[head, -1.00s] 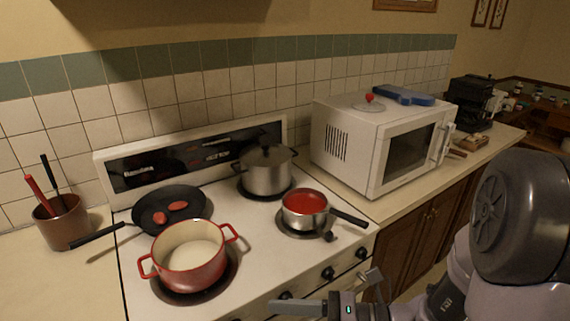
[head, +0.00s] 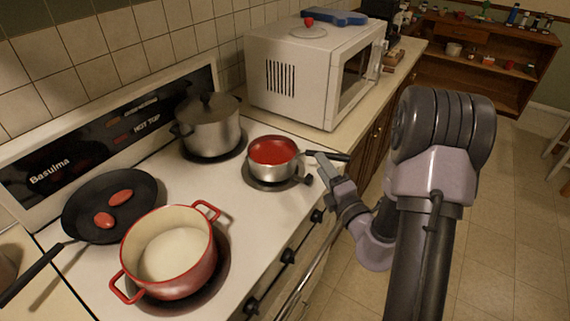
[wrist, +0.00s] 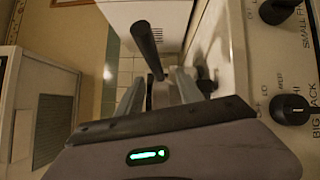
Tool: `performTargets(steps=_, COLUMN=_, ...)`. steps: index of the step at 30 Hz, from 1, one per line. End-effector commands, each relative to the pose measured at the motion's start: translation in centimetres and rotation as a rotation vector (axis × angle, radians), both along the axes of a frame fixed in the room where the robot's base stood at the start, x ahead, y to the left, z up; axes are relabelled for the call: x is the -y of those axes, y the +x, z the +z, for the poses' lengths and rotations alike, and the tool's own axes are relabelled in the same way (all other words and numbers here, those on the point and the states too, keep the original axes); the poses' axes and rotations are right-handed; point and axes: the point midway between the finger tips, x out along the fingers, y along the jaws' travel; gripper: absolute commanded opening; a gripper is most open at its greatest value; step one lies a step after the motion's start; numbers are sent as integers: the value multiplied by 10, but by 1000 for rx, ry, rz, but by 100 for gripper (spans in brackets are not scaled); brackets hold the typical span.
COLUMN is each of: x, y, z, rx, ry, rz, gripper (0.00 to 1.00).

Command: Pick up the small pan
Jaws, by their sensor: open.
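The small pan (head: 262,168) is a steel saucepan with red contents. It sits on the front right burner in the head view, its black handle (head: 338,157) pointing right past the stove edge. My gripper (head: 322,165) is at the handle, on the side away from the pan body. In the wrist view the dark handle (wrist: 147,45) stands between the two open fingers (wrist: 157,88) or just beyond them; I cannot tell if they touch it. The pan body is mostly hidden there.
A red pot (head: 188,282) is on the front left burner, a black skillet (head: 80,215) behind it. A lidded steel pot (head: 212,135) stands behind the small pan. A white microwave (head: 290,85) is on the counter to the right. Stove knobs (head: 288,255) line the front.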

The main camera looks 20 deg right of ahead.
Motion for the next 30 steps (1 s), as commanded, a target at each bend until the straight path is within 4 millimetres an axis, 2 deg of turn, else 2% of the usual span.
performTargets(steps=7, x=4, y=45, z=6, rx=2, ry=-2, rz=2, gripper=44)
performTargets(steps=10, x=5, y=52, z=7, rx=0, ry=-1, rz=0, gripper=44)
performTargets(steps=15, x=5, y=52, z=8, rx=0, ry=0, rz=-1, gripper=44)
performTargets(steps=22, x=5, y=51, z=7, rx=0, ry=-1, rz=0, gripper=0)
performTargets(steps=30, x=5, y=51, z=7, rx=0, ry=-1, rz=0, gripper=0)
